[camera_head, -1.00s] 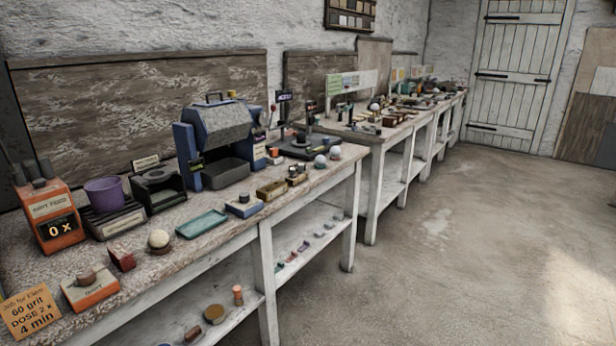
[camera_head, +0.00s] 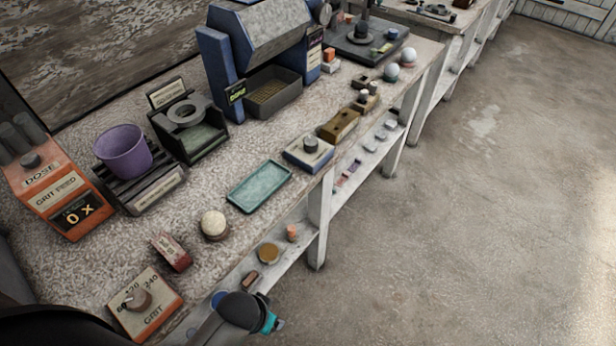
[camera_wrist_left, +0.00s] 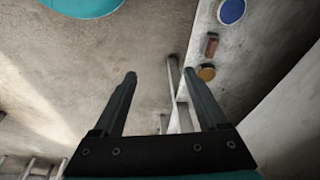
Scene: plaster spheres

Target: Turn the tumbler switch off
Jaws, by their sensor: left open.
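The tumbler (camera_head: 268,30) is a blue-framed machine with a grey faceted drum, at the back of the bench in the head view; a grey tray (camera_head: 272,93) sits under it. A small orange and white block (camera_head: 330,60) stands at its right; I cannot tell if this is its switch. A blue-based box with a dark knob (camera_head: 308,152) is nearer the front edge. My left gripper (camera_wrist_left: 159,75) is open and empty in the wrist view, over the floor beside the lower shelf. Part of my left arm shows at the bottom of the head view. My right gripper is not in view.
On the bench are an orange grit feed box (camera_head: 55,195), a purple cup (camera_head: 124,150), a teal tray (camera_head: 259,187), a pale ball (camera_head: 214,224) and a grit dial box (camera_head: 145,303). The lower shelf holds small items. The floor (camera_head: 480,200) at right is clear.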

